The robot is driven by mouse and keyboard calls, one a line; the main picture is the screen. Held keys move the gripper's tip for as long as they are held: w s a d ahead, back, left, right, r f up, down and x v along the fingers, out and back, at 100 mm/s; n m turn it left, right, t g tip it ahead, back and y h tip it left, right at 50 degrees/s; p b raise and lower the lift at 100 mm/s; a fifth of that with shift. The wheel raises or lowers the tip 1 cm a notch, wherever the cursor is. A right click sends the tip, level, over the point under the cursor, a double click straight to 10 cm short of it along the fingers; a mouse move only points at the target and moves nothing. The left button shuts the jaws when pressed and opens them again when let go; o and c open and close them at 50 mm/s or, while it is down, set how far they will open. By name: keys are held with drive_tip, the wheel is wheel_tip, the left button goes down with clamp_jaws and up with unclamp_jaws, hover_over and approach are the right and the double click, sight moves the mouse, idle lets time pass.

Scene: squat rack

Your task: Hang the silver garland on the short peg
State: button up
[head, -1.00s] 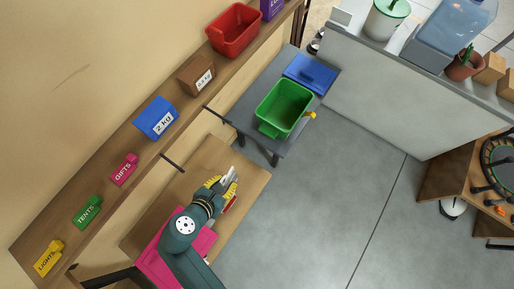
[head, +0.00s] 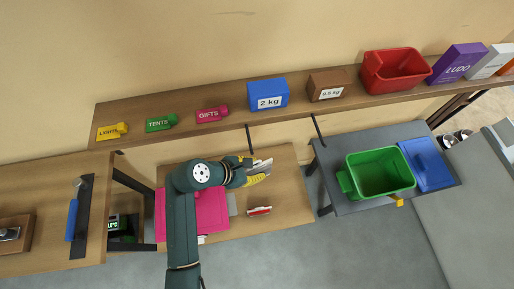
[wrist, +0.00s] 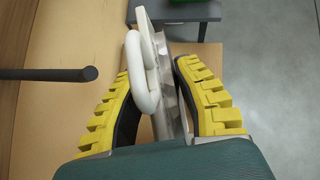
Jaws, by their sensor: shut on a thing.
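My gripper (head: 259,171) is shut on the silver garland (head: 263,164), above the wooden table. In the wrist view the garland, a grey-silver piece with a white loop (wrist: 140,72), sits between the yellow fingers (wrist: 160,95). The loop sticks out beyond the fingertips on the left side. A dark peg (wrist: 50,74) with a round end lies left of my gripper, apart from the loop. In the head view two dark pegs stick out below the wall shelf: a left peg (head: 249,139) close to my gripper, and a right peg (head: 318,130). I cannot tell their lengths surely.
The shelf (head: 225,98) holds labelled blocks and a red bin (head: 393,70). On the wooden table (head: 285,203) are a pink sheet (head: 212,212) and a red-and-white item (head: 259,211). A grey bench (head: 352,207) with a green bin (head: 380,174) stands to the right.

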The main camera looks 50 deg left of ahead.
drive_tip(key=w+a+b, duration=0.2)
drive_tip(key=a, duration=0.1)
drive_tip(key=w+a+f+b, duration=0.1)
drive_tip(key=a, duration=0.1)
drive_tip(key=shift+w+a+b, duration=0.2)
drive_tip(key=shift+a+b, duration=0.05)
drive_tip(key=shift+b, duration=0.15)
idle(0.3)
drive_tip(key=shift+f, duration=0.15)
idle(0.5)
drive_tip(key=o, duration=1.1)
drive_tip(key=shift+c, duration=0.2)
